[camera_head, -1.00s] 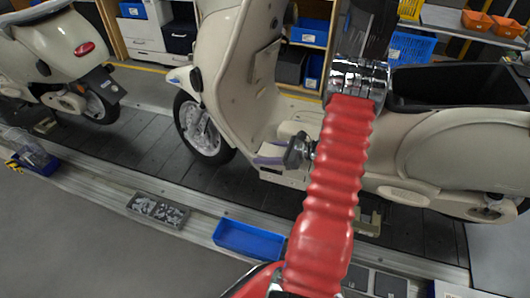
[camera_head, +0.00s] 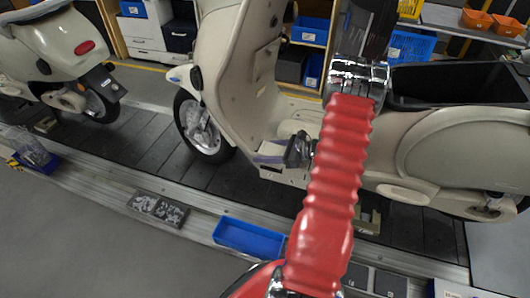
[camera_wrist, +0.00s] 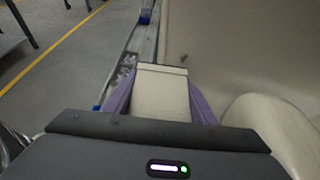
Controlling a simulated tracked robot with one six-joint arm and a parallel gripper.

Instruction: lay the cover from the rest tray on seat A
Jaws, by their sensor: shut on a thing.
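My gripper (camera_wrist: 158,92) is shut on a cream, flat-topped piece, the cover (camera_wrist: 162,95), with a purple finger on each side of it. In the head view my gripper (camera_head: 268,158) is small and partly hidden by my arm, beside the scooter's step-through. The cream scooter (camera_head: 226,70) stands on the slat conveyor. I cannot tell which spot is seat A, nor whether the cover touches the scooter. I cannot identify the rest tray for sure.
An empty blue tray (camera_head: 248,237) and a grey tray of small parts (camera_head: 158,208) sit along the conveyor edge. A second scooter (camera_head: 52,50) stands at the left. Shelves with blue bins (camera_head: 310,30) are behind. Bodywork (camera_wrist: 275,115) is close on the wrist view's right.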

